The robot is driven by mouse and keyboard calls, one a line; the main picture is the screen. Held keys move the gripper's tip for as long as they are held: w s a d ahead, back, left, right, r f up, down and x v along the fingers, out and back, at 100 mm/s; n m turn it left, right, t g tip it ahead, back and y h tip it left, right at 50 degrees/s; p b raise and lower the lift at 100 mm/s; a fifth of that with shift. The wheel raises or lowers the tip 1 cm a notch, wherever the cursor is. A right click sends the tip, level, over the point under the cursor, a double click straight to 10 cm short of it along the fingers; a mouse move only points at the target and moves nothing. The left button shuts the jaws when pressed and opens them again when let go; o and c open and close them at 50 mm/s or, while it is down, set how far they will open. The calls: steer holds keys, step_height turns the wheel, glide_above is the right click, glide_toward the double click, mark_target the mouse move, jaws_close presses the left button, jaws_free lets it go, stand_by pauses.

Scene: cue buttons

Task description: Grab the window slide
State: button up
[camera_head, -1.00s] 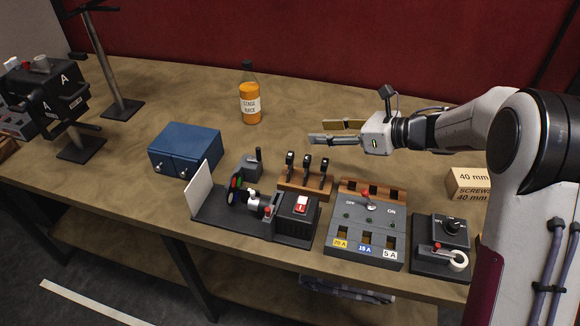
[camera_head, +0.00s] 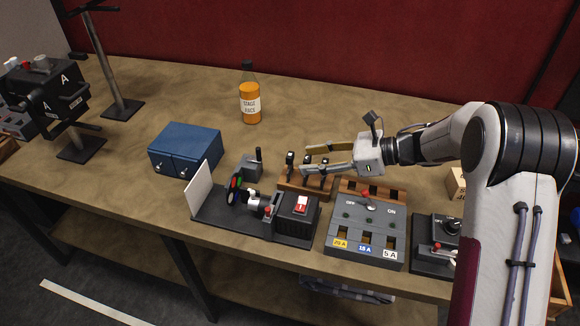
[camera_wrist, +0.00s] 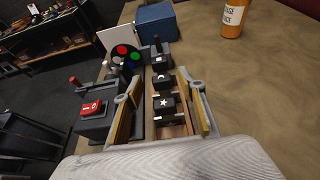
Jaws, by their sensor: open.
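A wooden rack (camera_head: 293,187) holds three upright black slides in a row. In the wrist view the nearest slide (camera_wrist: 163,104) shows a white star, and the middle slide (camera_wrist: 161,77) shows a pale curved mark. The far slide (camera_wrist: 157,59) has a mark too small to read, so I cannot tell for certain which is the window slide. My gripper (camera_head: 304,161) is open and empty, low over the rack, its fingers pointing left. In the head view its fingers partly cover the middle and right slides. In the wrist view the row lies between the fingers (camera_wrist: 158,82).
A projector-like unit with a colour wheel (camera_head: 234,188) and red switch (camera_head: 302,204) stands in front, beside a fuse panel (camera_head: 362,238). A blue box (camera_head: 185,150) is at left, an orange bottle (camera_head: 250,100) behind.

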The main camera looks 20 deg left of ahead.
mark_target(288, 160)
steer(key=shift+x, duration=0.9)
steer(key=shift+a, duration=0.15)
steer(key=shift+x, duration=2.5)
steer(key=shift+w+r, duration=0.15)
jaws_close()
